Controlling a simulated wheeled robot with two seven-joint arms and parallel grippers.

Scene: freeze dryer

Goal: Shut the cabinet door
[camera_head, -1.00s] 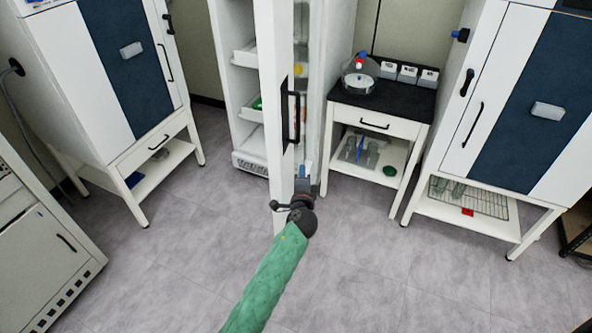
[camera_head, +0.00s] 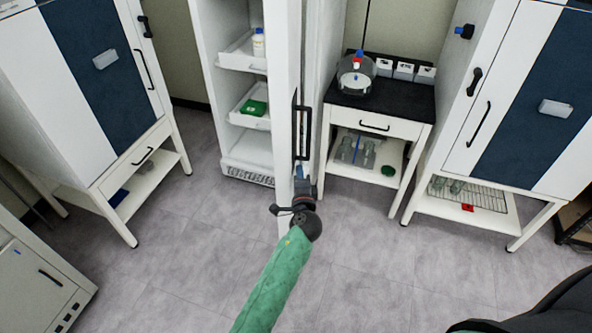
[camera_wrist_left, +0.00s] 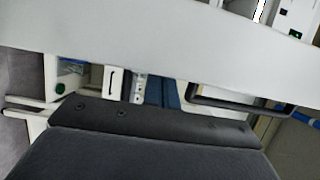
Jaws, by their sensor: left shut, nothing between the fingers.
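The tall white cabinet (camera_head: 228,100) stands open at the centre of the head view, its shelves showing left of the door. Its white door (camera_head: 282,90) stands out toward me, seen nearly edge-on. A black bar handle (camera_head: 302,132) is on the door's right face. My left gripper (camera_head: 300,174) is shut and empty, close to the door's right side below the handle; I cannot tell if it touches. In the left wrist view the door (camera_wrist_left: 150,42) crosses the top as a white band, with the handle (camera_wrist_left: 240,108) below it. My right gripper is not in view.
A small table with a black top (camera_head: 385,103) stands right of the cabinet, holding a glass vessel (camera_head: 356,78). White-and-blue units stand at left (camera_head: 80,80) and right (camera_head: 520,110). The shelves hold a bottle (camera_head: 259,42) and a green item (camera_head: 254,107). Grey floor (camera_head: 200,240) is clear.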

